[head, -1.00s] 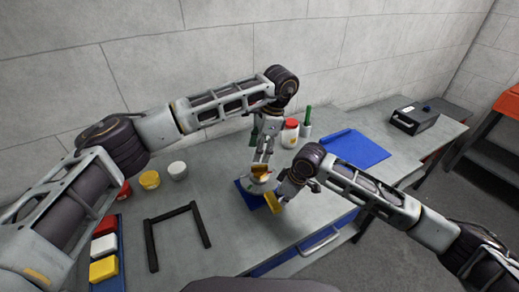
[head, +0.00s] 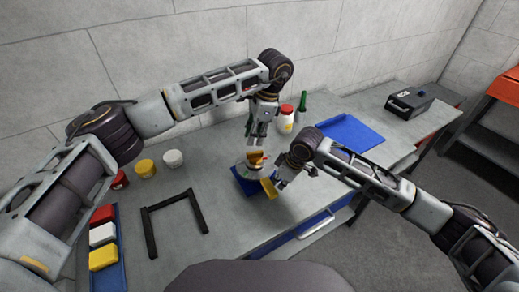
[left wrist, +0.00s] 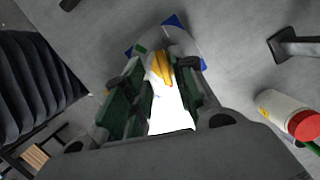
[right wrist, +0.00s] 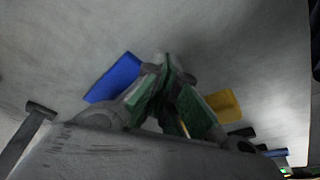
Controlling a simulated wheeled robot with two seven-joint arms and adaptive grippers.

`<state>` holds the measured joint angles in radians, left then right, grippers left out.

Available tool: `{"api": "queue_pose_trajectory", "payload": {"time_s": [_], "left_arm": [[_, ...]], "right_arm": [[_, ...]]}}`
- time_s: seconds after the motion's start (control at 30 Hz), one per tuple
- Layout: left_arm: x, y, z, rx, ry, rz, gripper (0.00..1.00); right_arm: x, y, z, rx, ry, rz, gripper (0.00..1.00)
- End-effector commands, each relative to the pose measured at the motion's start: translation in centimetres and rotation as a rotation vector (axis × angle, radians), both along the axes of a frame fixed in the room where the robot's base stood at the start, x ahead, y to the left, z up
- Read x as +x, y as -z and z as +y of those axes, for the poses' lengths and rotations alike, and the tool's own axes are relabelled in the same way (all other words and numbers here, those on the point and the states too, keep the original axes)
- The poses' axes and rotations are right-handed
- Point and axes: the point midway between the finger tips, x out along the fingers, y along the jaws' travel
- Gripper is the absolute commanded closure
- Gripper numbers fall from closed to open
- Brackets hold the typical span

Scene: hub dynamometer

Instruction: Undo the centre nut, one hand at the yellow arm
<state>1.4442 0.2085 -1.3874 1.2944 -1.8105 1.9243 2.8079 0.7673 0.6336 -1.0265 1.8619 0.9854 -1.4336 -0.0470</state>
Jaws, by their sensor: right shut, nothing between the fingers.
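The hub device stands on a blue base (head: 246,182) near the middle of the bench. An orange-yellow piece, apparently at the centre nut (head: 256,157), is on top of its grey round body; it also shows beyond the fingers in the left wrist view (left wrist: 161,68). My left gripper (head: 254,139) points down above it, apart from it, with its fingers spread. A bright white patch shows between those fingers. The yellow arm (head: 268,187) sticks out at the front right of the hub. My right gripper (head: 279,183) is shut beside it; in the right wrist view the yellow arm (right wrist: 225,105) lies right of the closed fingers.
A black U-shaped frame (head: 150,235) and a blue tray (head: 122,262) with red, white and yellow blocks lie left. Small jars (head: 173,158), a red-lidded bottle (head: 286,120) and a green-handled tool (head: 302,103) stand behind. A blue mat (head: 352,135) and a black box (head: 409,102) are right.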

Motion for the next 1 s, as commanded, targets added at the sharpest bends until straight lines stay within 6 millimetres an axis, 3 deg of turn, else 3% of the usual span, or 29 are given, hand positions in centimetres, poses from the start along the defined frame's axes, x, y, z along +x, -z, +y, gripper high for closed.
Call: {"api": "queue_pose_trajectory", "payload": {"time_s": [0.03,0.17,1.0], "left_arm": [[0.0,0.0,0.0,0.000,0.016,0.002,0.84],[-0.1,-0.1,-0.1,-0.004,0.086,0.010,1.00],[-1.3,-0.6,-0.9,-0.016,0.798,0.111,1.00]], "right_arm": [[0.0,0.0,0.0,0.000,0.000,0.000,1.00],[0.0,0.0,0.0,0.000,0.000,0.000,1.00],[0.0,0.0,0.0,0.000,0.000,0.000,1.00]]}}
